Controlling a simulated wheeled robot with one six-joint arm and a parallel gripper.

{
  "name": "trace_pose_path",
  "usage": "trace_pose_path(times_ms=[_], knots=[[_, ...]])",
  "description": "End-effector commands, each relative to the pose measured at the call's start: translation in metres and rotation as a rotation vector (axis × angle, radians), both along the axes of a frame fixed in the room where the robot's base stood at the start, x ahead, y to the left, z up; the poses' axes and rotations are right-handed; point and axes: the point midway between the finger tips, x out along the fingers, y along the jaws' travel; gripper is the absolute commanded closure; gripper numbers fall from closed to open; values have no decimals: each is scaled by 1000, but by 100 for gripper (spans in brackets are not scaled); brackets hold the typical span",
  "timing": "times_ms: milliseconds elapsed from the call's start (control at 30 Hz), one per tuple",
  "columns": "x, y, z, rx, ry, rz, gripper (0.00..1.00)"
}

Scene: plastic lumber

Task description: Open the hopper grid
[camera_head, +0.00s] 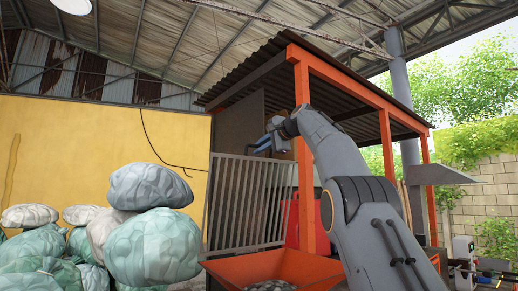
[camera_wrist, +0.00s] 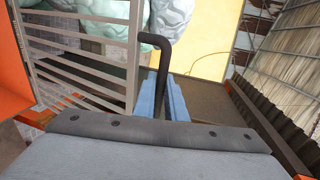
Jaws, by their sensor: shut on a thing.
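The hopper grid (camera_head: 240,205) is a grey barred frame. In the head view it stands nearly upright at the back left of the orange hopper (camera_head: 228,268). It also shows at the left of the wrist view (camera_wrist: 85,58). A dark bent handle (camera_wrist: 152,38) runs from the grid's edge down between the blue fingers of my gripper (camera_wrist: 170,95). My gripper is shut on this handle.
An orange post (camera_head: 303,160) of the roofed frame stands close beside my arm. A red part (camera_head: 292,225) is behind the grid. Stacked bags (camera_head: 155,240) fill the left, before a yellow wall (camera_head: 80,150). Several grey pieces (camera_head: 270,286) lie in the hopper.

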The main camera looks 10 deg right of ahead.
Motion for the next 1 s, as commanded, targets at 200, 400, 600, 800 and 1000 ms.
trace_pose_path(times_ms=[200, 400, 600, 800, 1000], knots=[[0, 0, -1, -2, 1, 0, 88], [0, 1, -1, -1, 1, 1, 70], [0, 1, 0, -1, 1, 1, 70], [-10, -4, 1, -1, -1, -1, 70], [-32, -13, 5, -1, -4, -1, 70]])
